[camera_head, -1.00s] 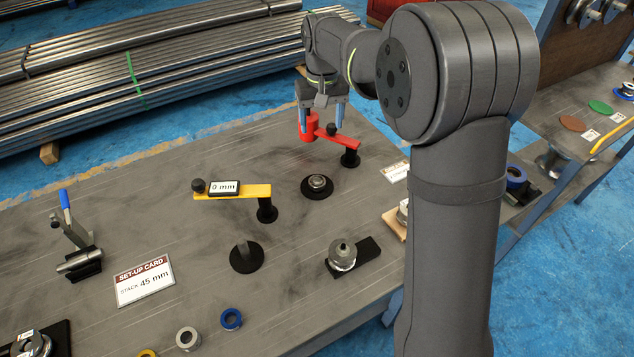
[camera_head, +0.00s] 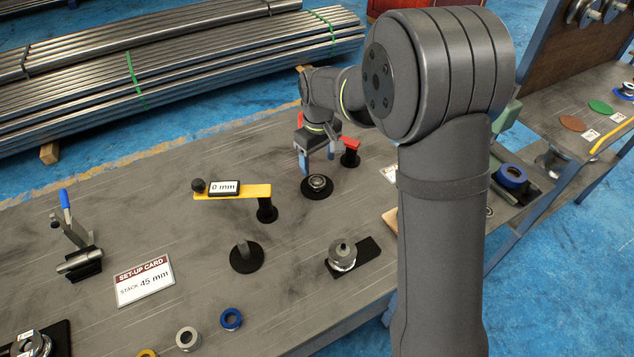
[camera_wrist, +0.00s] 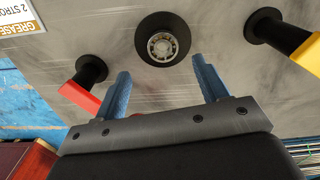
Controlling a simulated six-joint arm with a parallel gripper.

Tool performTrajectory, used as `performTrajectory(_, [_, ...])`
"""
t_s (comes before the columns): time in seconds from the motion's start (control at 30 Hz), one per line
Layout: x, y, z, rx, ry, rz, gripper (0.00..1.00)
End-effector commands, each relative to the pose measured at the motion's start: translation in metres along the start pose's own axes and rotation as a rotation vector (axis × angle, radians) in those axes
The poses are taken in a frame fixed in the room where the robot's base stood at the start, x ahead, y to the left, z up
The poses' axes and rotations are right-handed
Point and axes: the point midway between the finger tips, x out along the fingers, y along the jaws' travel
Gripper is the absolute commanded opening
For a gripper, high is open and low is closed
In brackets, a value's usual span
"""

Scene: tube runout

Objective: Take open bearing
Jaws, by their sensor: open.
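The open bearing (camera_head: 317,182) is a small metal ring with balls showing, seated on a round black base on the bench. It also shows in the wrist view (camera_wrist: 162,46), at top centre, lying beyond my fingertips and between their lines. My gripper (camera_head: 317,165) has blue fingers, is open and empty, and is above and just behind the bearing's base in the head view. In the wrist view its two fingertips (camera_wrist: 160,65) are wide apart and nothing is between them.
A red arm on a black post (camera_head: 350,155) stands close to my gripper. A yellow arm (camera_head: 232,192) with a 0 mm display stands left of the bearing. A bare spindle (camera_head: 243,255), a metal fixture (camera_head: 342,254) and a set-up card (camera_head: 144,280) are nearer the front.

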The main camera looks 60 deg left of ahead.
Motion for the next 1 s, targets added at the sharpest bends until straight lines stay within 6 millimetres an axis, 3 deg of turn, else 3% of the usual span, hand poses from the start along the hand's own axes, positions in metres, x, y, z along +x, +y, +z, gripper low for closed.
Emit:
performTrajectory(0.23, [0.018, -0.001, 0.001, 0.000, -0.002, -0.001, 0.67])
performTrajectory(0.5, [0.057, -0.005, 0.001, 0.000, -0.003, -0.001, 0.67])
performTrajectory(0.8, [0.062, -0.005, 0.001, 0.001, 0.000, 0.000, 0.67])
performTrajectory(0.83, [0.062, -0.005, 0.001, 0.001, 0.000, 0.000, 0.65])
performTrajectory(1.0, [0.062, -0.005, 0.001, 0.001, 0.000, 0.000, 0.32])
